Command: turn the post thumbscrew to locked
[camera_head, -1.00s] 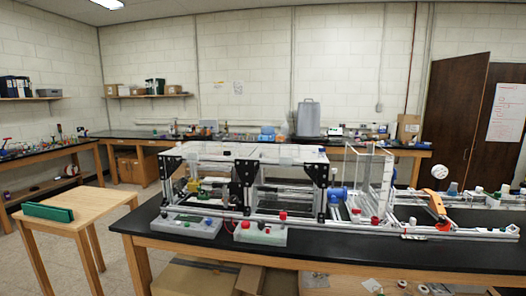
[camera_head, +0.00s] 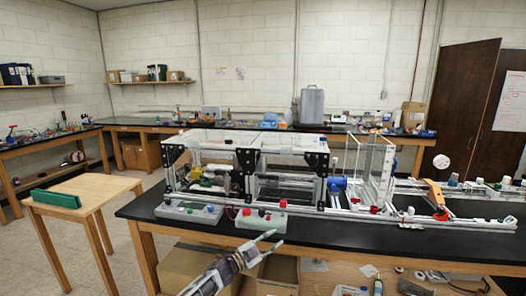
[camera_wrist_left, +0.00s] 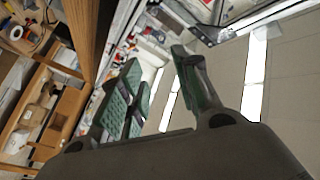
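The extrusion frame (camera_head: 322,188) stands on the black-topped bench, with black corner plates and clear panels. I cannot tell for sure which small part is the post thumbscrew. My right gripper is not in view.
Control boxes with coloured knobs (camera_head: 190,211) and red buttons (camera_head: 262,220) stand at the bench front. An orange curved part (camera_head: 435,194) is on the rail at right. A wooden table (camera_head: 95,190) with a green block stands left. Cardboard boxes (camera_head: 278,272) lie under the bench.

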